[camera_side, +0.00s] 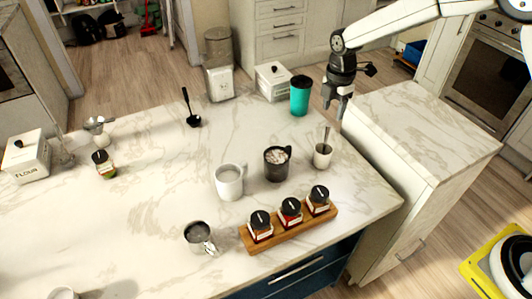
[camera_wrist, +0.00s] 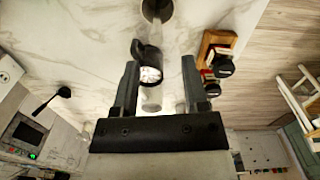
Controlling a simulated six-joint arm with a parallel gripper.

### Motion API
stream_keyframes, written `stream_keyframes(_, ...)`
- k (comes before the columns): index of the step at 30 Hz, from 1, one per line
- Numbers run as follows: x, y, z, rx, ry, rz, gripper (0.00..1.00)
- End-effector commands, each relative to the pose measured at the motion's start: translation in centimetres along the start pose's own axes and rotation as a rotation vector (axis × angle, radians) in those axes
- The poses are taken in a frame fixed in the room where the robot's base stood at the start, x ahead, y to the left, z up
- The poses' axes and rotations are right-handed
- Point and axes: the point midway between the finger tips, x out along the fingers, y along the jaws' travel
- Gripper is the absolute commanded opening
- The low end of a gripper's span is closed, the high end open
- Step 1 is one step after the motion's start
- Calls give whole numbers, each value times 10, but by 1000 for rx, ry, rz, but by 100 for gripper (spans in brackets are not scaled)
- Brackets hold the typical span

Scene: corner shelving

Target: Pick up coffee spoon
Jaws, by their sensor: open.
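A small light cup (camera_side: 322,160) stands upright on the marble counter, right of the dark mug. A thin spoon handle (camera_side: 326,136) rises upright from it; the spoon's lower end is hidden inside. My gripper (camera_side: 336,104) hangs just above and slightly right of the handle in the side view, fingers pointing down, open and empty. In the wrist view my gripper (camera_wrist: 160,64) has its fingers apart, with a pale cup shape (camera_wrist: 152,101) showing between them. The spoon cannot be made out clearly there.
A dark mug with marshmallows (camera_side: 277,165) and a white mug (camera_side: 229,183) stand left of the cup. A wooden rack (camera_side: 287,232) with three jars lies in front. A teal tumbler (camera_side: 300,97) stands behind. A black ladle-like utensil (camera_side: 189,106) is farther left.

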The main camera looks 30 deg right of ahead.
Motion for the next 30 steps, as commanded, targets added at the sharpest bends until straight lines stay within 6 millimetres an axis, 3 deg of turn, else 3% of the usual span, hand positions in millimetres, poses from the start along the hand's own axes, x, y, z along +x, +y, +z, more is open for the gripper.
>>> stream_keyframes(10,4,7,-1,-69,1,-9,57)
stream_keyframes(19,26,6,-1,-67,1,-10,57)
stream_keyframes(30,36,6,-1,-66,1,-9,57)
